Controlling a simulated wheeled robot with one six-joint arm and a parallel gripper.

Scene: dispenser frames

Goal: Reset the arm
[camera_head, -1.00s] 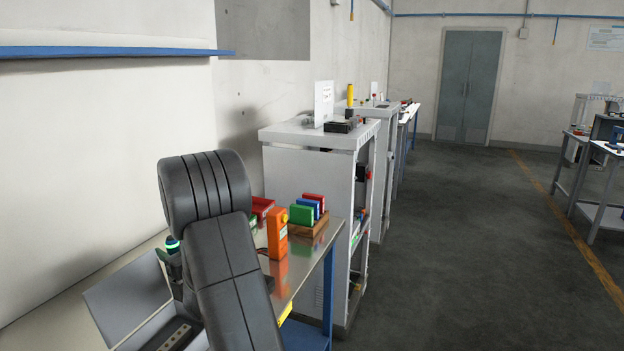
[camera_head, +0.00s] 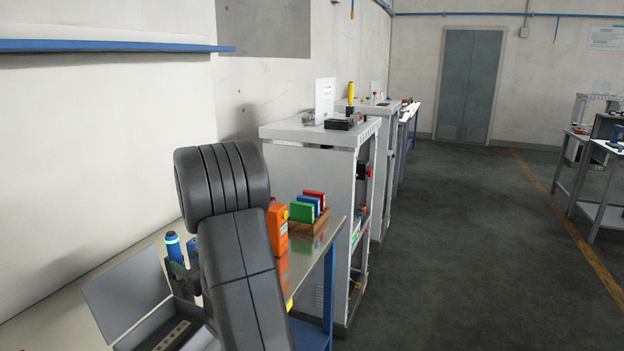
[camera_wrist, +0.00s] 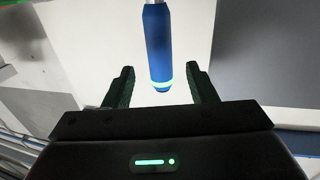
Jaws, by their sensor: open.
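My arm (camera_head: 238,250), dark grey, rises in the front left of the head view and bends over the workbench. In the wrist view my gripper (camera_wrist: 160,74) is open, its two black fingers apart. A blue cylinder (camera_wrist: 158,40) with a glowing pale green ring stands beyond the fingers, between them in the picture. I cannot tell whether its near end lies between the fingertips; a gap shows on each side. A blue cylinder (camera_head: 173,248) with a bright ring also shows left of my arm in the head view.
An open grey box (camera_head: 130,295) lies left of my arm. On the bench (camera_head: 308,262) stand an orange device (camera_head: 278,232) and a wooden rack (camera_head: 310,226) with red, blue and green pieces. A grey cabinet (camera_head: 305,185) stands behind.

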